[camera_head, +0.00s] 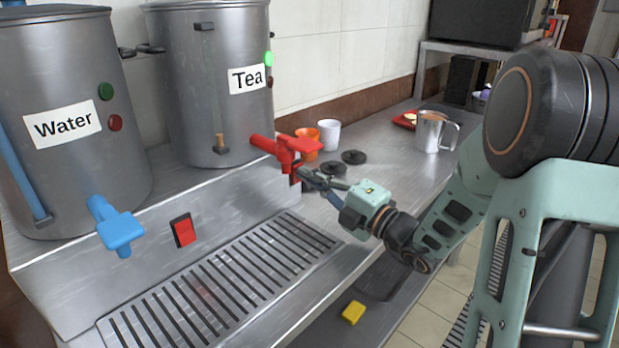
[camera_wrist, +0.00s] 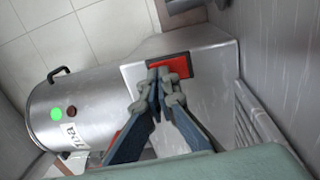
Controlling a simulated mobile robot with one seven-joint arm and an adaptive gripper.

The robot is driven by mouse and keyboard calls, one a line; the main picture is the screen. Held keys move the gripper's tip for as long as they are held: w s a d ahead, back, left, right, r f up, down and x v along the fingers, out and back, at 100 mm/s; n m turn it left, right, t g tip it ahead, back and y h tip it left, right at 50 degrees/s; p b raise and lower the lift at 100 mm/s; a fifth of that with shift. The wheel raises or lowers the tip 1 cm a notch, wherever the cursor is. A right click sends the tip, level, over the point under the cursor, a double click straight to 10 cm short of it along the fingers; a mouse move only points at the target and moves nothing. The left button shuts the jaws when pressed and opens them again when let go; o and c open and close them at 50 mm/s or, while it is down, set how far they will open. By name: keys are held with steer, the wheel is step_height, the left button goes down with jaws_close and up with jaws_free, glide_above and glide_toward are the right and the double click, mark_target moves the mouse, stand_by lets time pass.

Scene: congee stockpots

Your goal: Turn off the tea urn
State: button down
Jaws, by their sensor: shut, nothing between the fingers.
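The steel tea urn (camera_head: 196,95) stands on the raised counter, labelled "Tea" (camera_head: 248,79), with a bright green light (camera_head: 268,59) and a dark red one below it. Its red tap (camera_head: 285,148) points to the front right. In the wrist view the tea urn (camera_wrist: 95,98) lies at the left, its green light (camera_wrist: 57,113) bright. A red rocker switch in a black frame (camera_wrist: 178,66) sits on the steel front panel. My gripper (camera_wrist: 163,74) is shut and empty, its fingertips at the switch's lower left edge; contact cannot be told. In the head view my gripper (camera_head: 303,178) is below the tap and hides most of this switch.
The water urn (camera_head: 65,165) with a blue tap (camera_head: 117,228) stands at the left, its green light dull. Another red switch (camera_head: 183,230) is below it. A slatted drip tray (camera_head: 225,280) lies in front. Cups (camera_head: 329,134) and a steel jug (camera_head: 434,132) stand behind my gripper.

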steer(key=p, duration=0.3)
steer(key=shift+w+a+r+g+h+p, duration=0.15)
steer(key=shift+w+a+g+h+p, duration=0.05)
steer(key=shift+a+g+h+p, duration=0.1)
steer(key=shift+d, duration=0.1)
